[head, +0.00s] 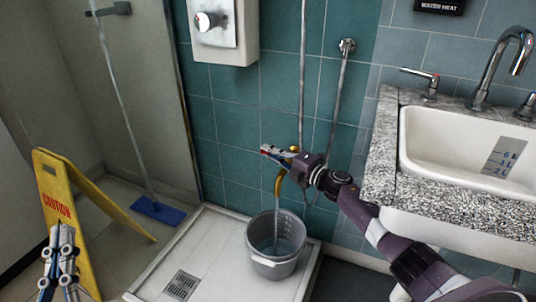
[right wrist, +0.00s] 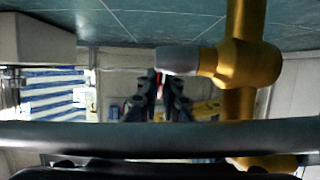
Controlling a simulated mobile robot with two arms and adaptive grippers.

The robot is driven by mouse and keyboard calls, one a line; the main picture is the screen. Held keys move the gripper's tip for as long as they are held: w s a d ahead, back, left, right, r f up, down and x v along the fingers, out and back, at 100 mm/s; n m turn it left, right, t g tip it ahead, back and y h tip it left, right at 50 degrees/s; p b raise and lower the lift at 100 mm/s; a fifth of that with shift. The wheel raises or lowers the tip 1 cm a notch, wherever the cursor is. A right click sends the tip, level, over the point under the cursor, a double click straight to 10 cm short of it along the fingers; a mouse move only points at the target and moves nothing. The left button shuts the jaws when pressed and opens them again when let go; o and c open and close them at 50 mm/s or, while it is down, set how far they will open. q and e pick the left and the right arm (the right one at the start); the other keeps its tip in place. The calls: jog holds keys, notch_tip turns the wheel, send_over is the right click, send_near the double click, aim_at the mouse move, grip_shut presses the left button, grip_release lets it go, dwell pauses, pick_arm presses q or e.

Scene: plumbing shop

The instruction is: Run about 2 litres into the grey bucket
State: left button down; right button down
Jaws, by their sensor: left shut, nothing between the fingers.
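The grey bucket (head: 262,264) stands upright on the white shower tray, under a brass tap (head: 280,184) on the teal wall. A thin pale stream runs from the spout down into the bucket. The water level inside is not readable. My right gripper (head: 268,152) is at the tap. In the right wrist view the brass tap (right wrist: 243,62) with its grey handle end (right wrist: 178,60) is close beside my fingertips (right wrist: 157,82). The fingertips look close together; whether they touch the handle is unclear. My left gripper (head: 61,246) is shut and empty, low at the left, away from the bucket.
A yellow caution sign (head: 62,195) stands left of the shower tray (head: 215,240), with a blue mop (head: 157,211) behind it. At the right is a sink (head: 430,135) with a 6 L, 4 L, 2 L scale on its inner wall. The tray's left part is clear around its drain.

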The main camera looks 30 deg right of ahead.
jog(key=shift+a+f, duration=0.15)
jog(key=shift+f, duration=0.05)
jog(key=c, duration=2.1)
grip_release()
jog(key=shift+r, duration=0.15)
jog(key=shift+s, duration=0.1)
jog(key=v, duration=1.2)
dwell(3.8)
